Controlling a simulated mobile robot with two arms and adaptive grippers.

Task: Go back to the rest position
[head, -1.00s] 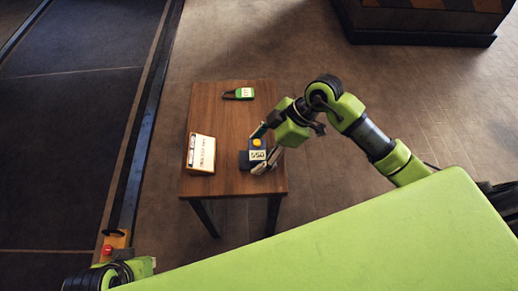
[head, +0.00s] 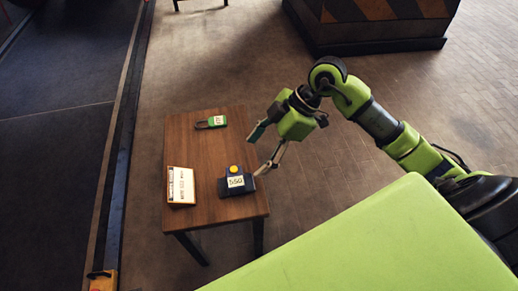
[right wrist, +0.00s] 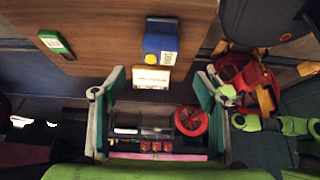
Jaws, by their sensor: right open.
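My right gripper (head: 263,153) is open and empty, at the right edge of a small wooden table (head: 218,140). A dark blue box with a yellow button and a white label (head: 236,182) stands on the table near that edge. In the head view, the lower finger ends close to the box's right side. In the right wrist view, both open fingers (right wrist: 160,88) are apart with nothing between them, and the blue box (right wrist: 160,42) lies beyond them. My left gripper is not in view.
A green tagged item (head: 212,122) lies at the table's back, and a white lettered sign (head: 181,185) stands at its left. A striped dark block (head: 375,25) is at the back right. A floor rail (head: 115,150) runs along the left. Floor right of the table is clear.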

